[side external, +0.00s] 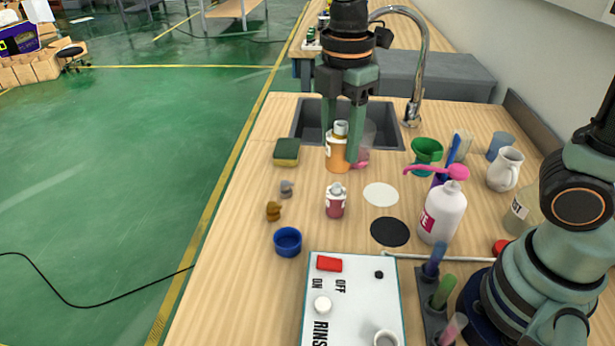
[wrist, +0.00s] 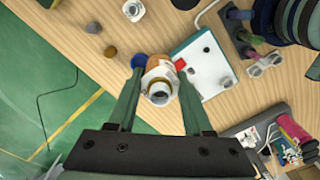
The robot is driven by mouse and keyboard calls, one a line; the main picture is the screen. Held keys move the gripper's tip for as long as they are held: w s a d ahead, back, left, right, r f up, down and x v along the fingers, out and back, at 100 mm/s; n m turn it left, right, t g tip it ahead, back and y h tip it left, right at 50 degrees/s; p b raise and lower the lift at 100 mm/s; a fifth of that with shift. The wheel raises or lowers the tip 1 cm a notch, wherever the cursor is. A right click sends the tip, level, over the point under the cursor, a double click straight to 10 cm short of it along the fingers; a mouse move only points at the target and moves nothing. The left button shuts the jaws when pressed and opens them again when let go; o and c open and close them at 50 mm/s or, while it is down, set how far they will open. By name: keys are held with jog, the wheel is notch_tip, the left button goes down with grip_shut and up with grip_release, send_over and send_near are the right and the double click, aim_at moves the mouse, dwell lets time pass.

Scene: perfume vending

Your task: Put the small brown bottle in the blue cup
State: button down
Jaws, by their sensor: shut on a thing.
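An orange-brown bottle (side external: 336,154) with a pale cap is upright between the fingers of my gripper (side external: 342,130), which is shut on it near the sink's front edge. In the wrist view the bottle (wrist: 160,84) is seen from its cap end, between the two green fingers (wrist: 160,100). I cannot tell whether its base touches the counter. The blue cup (side external: 287,242) stands nearer the camera and to the left, apart from the gripper. It also shows in the wrist view (wrist: 138,60), partly hidden.
A small pink-red bottle (side external: 336,202) stands between the gripper and the panel (side external: 355,300). Small brown (side external: 273,211) and grey (side external: 286,189) pieces lie near the cup. A sponge (side external: 286,151) is left of the gripper. A white pump bottle (side external: 442,215) stands to the right.

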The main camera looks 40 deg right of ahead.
jog(key=w+a, duration=0.5)
jog(key=a, duration=0.2)
send_over(289, 246)
notch_tip(289, 246, down, 20)
jog(key=shift+w+r, duration=0.1)
jog(key=shift+r, duration=0.05)
jog(key=shift+f, duration=0.3)
